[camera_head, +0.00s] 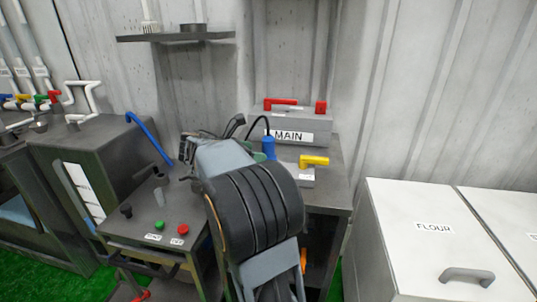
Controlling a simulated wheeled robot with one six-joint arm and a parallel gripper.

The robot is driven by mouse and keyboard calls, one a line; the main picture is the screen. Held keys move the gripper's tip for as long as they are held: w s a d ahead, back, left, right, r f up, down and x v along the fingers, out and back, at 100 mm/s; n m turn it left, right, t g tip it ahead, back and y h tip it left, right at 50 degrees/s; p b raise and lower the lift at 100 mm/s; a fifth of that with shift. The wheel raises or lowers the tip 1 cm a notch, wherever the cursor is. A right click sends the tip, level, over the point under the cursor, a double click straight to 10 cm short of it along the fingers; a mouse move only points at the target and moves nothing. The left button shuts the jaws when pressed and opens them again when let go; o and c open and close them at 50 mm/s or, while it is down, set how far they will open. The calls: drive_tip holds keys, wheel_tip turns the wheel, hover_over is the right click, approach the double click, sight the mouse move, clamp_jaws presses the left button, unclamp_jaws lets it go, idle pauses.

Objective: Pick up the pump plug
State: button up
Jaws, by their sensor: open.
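A blue plug-like piece (268,148) stands upright behind my arm, just below the MAIN box, with a black cable looping above it. It may be the pump plug, but no label confirms this. My grey and black arm rises in the middle of the view and covers much of the space in front of it. My gripper (187,150) is a small dark shape at the far left end of the arm, open, over the back of the dark machine and left of the blue piece. Its fingertips are hard to make out, and nothing is visibly held.
A grey MAIN box (290,127) with red handles sits on a dark cabinet (333,190); a yellow handle (313,161) is in front. The dark machine (150,205) has green and red buttons. A white FLOUR bin (420,255) stands right. A shelf (140,38) hangs above.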

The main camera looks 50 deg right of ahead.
sight(263, 149)
drive_tip(key=d, duration=0.2)
drive_tip(key=s+d, duration=0.1)
drive_tip(key=d, duration=0.1)
drive_tip(key=shift+s+d+f, duration=0.1)
drive_tip(key=shift+d, duration=0.3)
drive_tip(key=shift+s+d+f+b, duration=0.15)
drive_tip(key=shift+d+b, duration=0.15)
drive_tip(key=shift+d, duration=0.3)
drive_tip(key=c, duration=1.1)
